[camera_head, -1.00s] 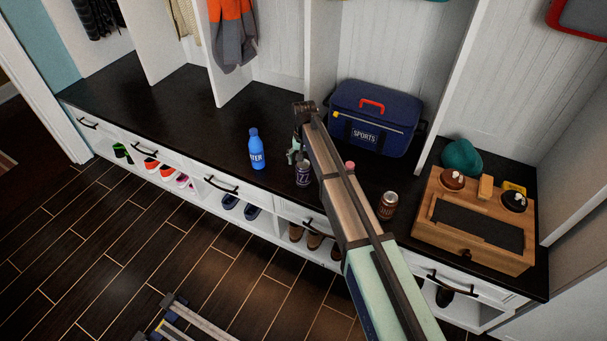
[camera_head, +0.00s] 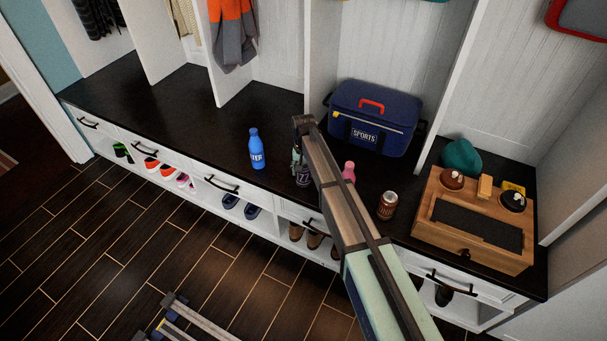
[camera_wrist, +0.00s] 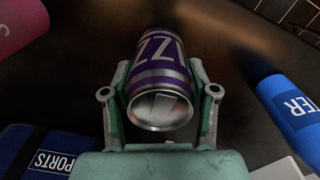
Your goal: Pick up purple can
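The purple can (camera_head: 303,177) stands upright on the dark bench top, with silver bands and white lettering. In the wrist view the purple can (camera_wrist: 162,70) lies between the fingers of my gripper (camera_wrist: 160,75), its silver lid facing the camera. The pale green fingers stand close along both sides of it, and firm contact is not clear. In the head view my gripper (camera_head: 297,158) comes down from above and hides part of the can's upper side.
A blue bottle (camera_head: 256,150) stands left of the can. A pink bottle (camera_head: 348,171) and a brown can (camera_head: 387,205) stand to the right, partly near my arm. A blue sports bag (camera_head: 373,118) sits behind. A wooden box (camera_head: 470,250) stands far right. The bench's left part is clear.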

